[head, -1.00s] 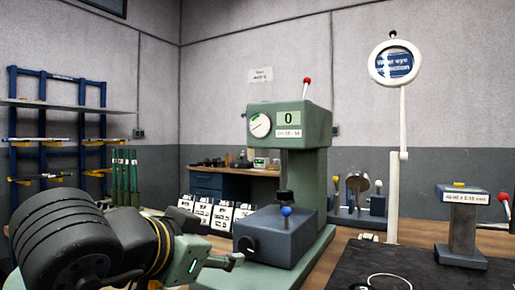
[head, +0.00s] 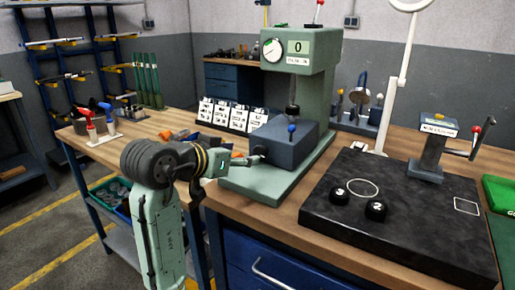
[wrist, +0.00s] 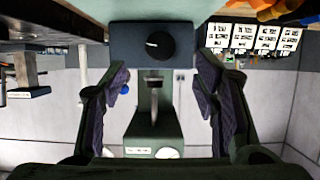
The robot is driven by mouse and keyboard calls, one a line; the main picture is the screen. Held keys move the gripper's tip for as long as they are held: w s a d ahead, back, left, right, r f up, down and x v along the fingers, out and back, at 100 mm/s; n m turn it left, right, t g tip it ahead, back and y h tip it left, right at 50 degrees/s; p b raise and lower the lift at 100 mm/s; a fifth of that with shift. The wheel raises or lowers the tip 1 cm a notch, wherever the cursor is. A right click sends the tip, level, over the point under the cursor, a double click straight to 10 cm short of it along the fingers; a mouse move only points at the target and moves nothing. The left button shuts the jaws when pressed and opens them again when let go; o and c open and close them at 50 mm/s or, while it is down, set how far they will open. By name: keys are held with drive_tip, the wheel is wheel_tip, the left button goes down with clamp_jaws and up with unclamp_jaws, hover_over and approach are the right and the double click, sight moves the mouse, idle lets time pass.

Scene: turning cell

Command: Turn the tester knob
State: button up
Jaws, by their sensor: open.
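The tester (head: 318,95) is a green machine on the bench, with a dial and a display reading 0. A blue-grey block (head: 287,138) sits at its base. In the wrist view, which looks upside down, the black round tester knob (wrist: 158,45) with a white mark is on the face of this block (wrist: 122,45). My gripper (wrist: 163,82) is open, its two dark fingers to either side of the knob's line, with nothing between them. In the head view my gripper (head: 252,159) is just left of the block, by the knob's face; the contact cannot be told.
A black slab (head: 400,215) with two dark numbered knobs lies right of the tester. A white magnifier stand (head: 393,110) rises behind it. Several white cards (head: 235,116) stand behind my gripper. Red and blue handled tools (head: 98,120) stand at the bench's left.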

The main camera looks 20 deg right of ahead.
sight(259, 154)
drive_tip(key=p+x, duration=0.2)
drive_tip(key=x, duration=0.7)
drive_tip(key=shift+w+f, duration=0.1)
drive_tip(key=shift+f, duration=0.05)
drive_tip(key=c, duration=1.1)
drive_tip(key=shift+f+m+t+y+b, duration=0.2)
drive_tip(key=shift+m+t+y+b, duration=0.15)
drive_tip(key=shift+m+b, duration=0.5)
drive_tip(key=shift+r+m+t+b, duration=0.25)
drive_tip(key=shift+m+t+b, duration=0.05)
drive_tip(key=shift+m+t, duration=0.05)
